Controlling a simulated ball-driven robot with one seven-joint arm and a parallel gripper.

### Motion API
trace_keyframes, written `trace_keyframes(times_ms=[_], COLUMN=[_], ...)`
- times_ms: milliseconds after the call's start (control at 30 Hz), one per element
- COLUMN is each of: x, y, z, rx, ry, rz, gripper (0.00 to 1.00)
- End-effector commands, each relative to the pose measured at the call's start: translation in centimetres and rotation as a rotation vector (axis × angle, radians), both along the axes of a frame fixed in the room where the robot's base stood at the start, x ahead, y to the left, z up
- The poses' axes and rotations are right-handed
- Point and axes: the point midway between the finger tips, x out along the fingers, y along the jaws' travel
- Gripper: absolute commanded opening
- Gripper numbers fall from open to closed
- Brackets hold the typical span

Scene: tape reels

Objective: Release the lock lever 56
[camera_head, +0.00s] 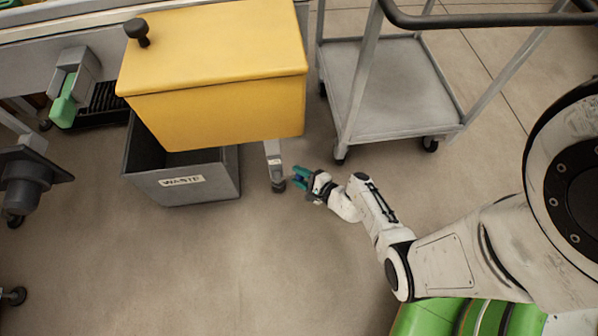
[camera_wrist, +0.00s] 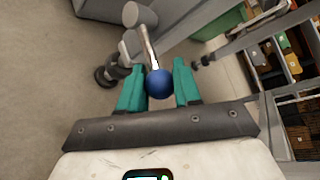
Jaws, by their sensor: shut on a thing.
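The lock lever (camera_wrist: 150,46) shows in the wrist view as a thin metal rod. It runs from a grey cylindrical pivot (camera_wrist: 138,15) to a blue ball knob (camera_wrist: 158,84). My gripper (camera_wrist: 159,66) has its teal fingers on either side of the blue knob and is shut on it. In the head view my gripper (camera_head: 300,177) is low, beside the foot of a grey leg (camera_head: 272,155) under the yellow hopper. There the lever is mostly hidden by the fingers. No number is readable on the lever.
The yellow hopper (camera_head: 215,70) overhangs the dark waste bin (camera_head: 190,188) left of my gripper. A grey wheeled cart (camera_head: 390,90) stands at the upper right, close to my arm. A black caster (camera_wrist: 112,72) is just left of the fingers. Floor in front is clear.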

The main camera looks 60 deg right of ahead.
Motion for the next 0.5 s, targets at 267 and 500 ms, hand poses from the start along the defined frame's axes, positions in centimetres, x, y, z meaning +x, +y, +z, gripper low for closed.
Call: trace_keyframes(times_ms=[267, 500], x=[0.06, 0.08], y=[0.09, 0.07], z=[0.53, 0.53], rx=[-0.039, -0.039], ry=[0.046, 0.044], rz=[0.004, 0.004], gripper=[0.00, 0.35])
